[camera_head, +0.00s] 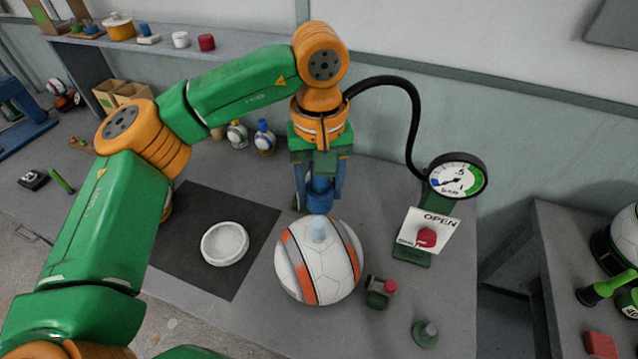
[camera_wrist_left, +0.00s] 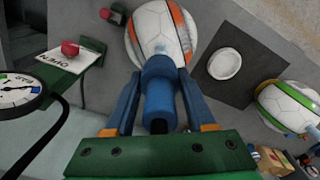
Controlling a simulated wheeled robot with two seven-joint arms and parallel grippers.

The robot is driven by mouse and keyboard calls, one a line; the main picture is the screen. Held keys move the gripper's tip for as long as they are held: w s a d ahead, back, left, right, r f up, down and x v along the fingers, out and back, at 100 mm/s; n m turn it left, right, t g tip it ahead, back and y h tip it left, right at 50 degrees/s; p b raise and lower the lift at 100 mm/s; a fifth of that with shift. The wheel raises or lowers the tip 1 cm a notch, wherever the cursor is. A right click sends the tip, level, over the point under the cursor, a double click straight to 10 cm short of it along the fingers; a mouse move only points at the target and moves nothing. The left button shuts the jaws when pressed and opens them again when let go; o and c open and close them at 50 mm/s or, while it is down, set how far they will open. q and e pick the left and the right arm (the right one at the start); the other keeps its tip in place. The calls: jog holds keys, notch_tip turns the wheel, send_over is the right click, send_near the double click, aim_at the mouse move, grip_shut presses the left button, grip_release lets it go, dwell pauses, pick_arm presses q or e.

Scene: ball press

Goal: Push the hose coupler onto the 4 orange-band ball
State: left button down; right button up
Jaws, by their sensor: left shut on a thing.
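The white ball with orange bands (camera_head: 345,262) rests on the grey bench, with a pale blue upright stub (camera_head: 318,231) on its top. My left gripper (camera_head: 319,184) is shut on the blue hose coupler (camera_head: 320,198), above and slightly behind the ball. In the head view a small gap shows between coupler and stub. The black hose (camera_head: 412,105) runs from the gripper area to the gauge. My right gripper is out of view.
A pressure gauge (camera_head: 457,177) and a red button with an OPEN sign (camera_head: 428,228) stand right of the ball. A dark mat (camera_head: 190,250) with a white ring dish (camera_head: 225,244) lies left.

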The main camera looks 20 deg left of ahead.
pick_arm(q)
jog(key=b, duration=0.3)
send_over(318, 223)
notch_tip(318, 223, down, 5)
jog(key=shift+w+r, duration=0.1)
jog(key=shift+r, duration=0.1)
jog(key=shift+d+f+b, duration=0.1)
jog(key=shift+f+b, duration=0.5)
jog(key=shift+b, duration=0.1)
jog(key=shift+f+b, duration=1.7)
jog(key=shift+f, duration=0.4)
jog(key=shift+c, duration=0.8)
grip_release()
